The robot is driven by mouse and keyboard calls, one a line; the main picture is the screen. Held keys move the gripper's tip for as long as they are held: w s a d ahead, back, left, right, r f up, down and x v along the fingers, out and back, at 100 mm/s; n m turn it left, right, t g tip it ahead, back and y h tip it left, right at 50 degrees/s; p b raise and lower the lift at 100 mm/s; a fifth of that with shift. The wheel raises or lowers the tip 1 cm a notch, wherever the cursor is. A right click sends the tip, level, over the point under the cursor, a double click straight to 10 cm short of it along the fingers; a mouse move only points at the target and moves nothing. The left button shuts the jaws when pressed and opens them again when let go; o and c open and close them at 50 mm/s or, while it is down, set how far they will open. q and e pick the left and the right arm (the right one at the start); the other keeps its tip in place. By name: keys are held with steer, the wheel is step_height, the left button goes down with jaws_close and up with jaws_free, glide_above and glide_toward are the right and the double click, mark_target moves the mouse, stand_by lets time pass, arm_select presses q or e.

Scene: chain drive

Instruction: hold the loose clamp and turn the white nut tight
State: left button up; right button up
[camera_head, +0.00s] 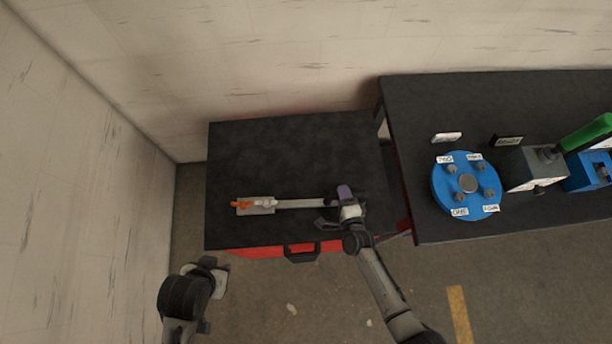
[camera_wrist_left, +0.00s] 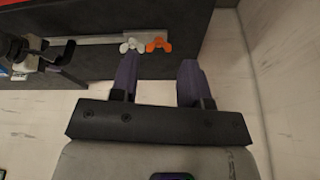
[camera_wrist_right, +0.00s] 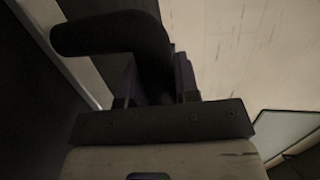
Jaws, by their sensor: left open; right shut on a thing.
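The white nut (camera_head: 264,202) is wing-shaped and sits on a light plate (camera_head: 257,211) beside an orange nut (camera_head: 240,205). The left wrist view shows the white nut (camera_wrist_left: 133,45) and orange nut (camera_wrist_left: 158,45) beyond my open fingers. My left gripper (camera_wrist_left: 158,75) is open and empty, off the table's front-left corner and apart from the nuts. My right gripper (camera_head: 346,196) is at the right end of a pale bar (camera_head: 300,204). It is shut on a dark, round-ended piece (camera_wrist_right: 110,32), apparently the loose clamp; its grip area is partly hidden.
The black-topped table (camera_head: 280,150) has a red front with a dark handle (camera_head: 301,253). A second black bench (camera_head: 420,110) on the right carries a blue disc (camera_head: 466,186), a grey block (camera_head: 527,168) and a green-handled tool (camera_head: 588,132). Walls stand behind and left. The table's back is clear.

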stand_by(0.7)
arm_select(q)
steer(key=w+d+r+t, duration=0.1)
steer(key=w+r+t, duration=0.1)
steer(key=w+r, duration=0.3)
steer(key=w+d+r+t, duration=0.1)
steer(key=w+r+t, duration=0.15)
steer(key=w, duration=0.55)
steer(key=n+g, duration=0.8)
steer(key=n, duration=1)
glide_above(266, 203)
step_height(266, 203, down, 14)
step_height(266, 203, down, 12)
steer(key=shift+r, duration=0.2)
